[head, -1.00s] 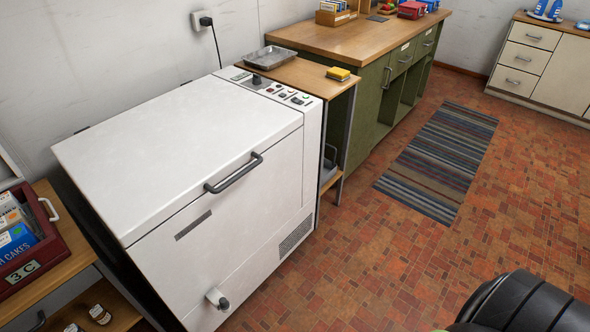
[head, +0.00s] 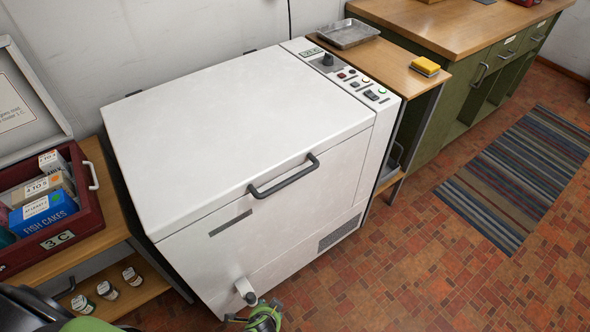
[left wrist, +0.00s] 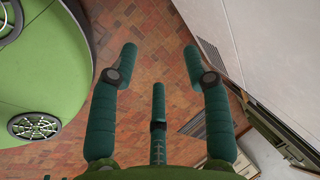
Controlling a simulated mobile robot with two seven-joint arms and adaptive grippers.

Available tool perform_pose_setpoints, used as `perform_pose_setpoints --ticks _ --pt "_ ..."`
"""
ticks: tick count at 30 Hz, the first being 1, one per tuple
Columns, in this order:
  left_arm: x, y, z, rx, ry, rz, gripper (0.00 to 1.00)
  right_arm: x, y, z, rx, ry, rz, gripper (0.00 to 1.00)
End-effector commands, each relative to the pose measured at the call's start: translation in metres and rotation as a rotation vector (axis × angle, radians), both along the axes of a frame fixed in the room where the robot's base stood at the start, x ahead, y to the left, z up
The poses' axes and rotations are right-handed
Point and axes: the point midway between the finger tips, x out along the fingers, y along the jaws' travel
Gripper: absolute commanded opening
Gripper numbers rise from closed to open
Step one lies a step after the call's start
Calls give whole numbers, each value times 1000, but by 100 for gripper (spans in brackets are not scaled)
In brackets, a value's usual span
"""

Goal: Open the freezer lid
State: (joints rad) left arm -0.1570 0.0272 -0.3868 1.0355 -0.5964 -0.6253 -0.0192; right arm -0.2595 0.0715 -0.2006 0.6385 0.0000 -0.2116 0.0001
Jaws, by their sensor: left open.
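The white freezer (head: 180,180) stands against the wall in the middle of the head view. Its lid (head: 235,120) is shut and lies flat. A grey bar handle (head: 284,176) is fixed at the lid's front edge. Part of the freezer's pale side also shows at the right of the left wrist view (left wrist: 255,45). My left gripper (left wrist: 160,62) is open and empty, with its teal fingers spread over the floor beside the freezer and apart from it. A green and black part of mine shows at the bottom of the head view, below the handle. My right gripper is not visible.
A control panel (head: 352,72) runs along the freezer's right side. A drain spout (head: 245,290) juts from its lower front. A shelf with a red box (head: 75,233) stands close at left, a wooden side table (head: 400,65) at right.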

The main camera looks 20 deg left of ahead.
Motion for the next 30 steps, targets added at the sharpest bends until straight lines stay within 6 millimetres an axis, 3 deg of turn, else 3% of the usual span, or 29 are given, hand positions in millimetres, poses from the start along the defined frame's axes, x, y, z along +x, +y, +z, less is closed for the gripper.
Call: perform_pose_setpoints --ticks 1,3,6,9,12,15,17,22,30 --pt "50 -13 43 83 -105 -69 49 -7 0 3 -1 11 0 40" --pt "102 -23 102 215 -242 -128 49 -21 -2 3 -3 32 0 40" --pt "155 -33 188 372 -430 -146 49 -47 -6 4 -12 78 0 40" --pt "182 -38 262 486 -580 -118 49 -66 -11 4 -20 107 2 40" --pt "193 -40 312 555 -679 -79 49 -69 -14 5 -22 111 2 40" --pt "197 -41 338 591 -732 -55 49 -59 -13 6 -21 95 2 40" --pt "200 -39 343 600 -743 -50 49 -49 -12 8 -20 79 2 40" --pt "221 -27 341 606 -746 -49 49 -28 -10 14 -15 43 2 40" --pt "251 -10 332 603 -743 -50 49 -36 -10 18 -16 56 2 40"
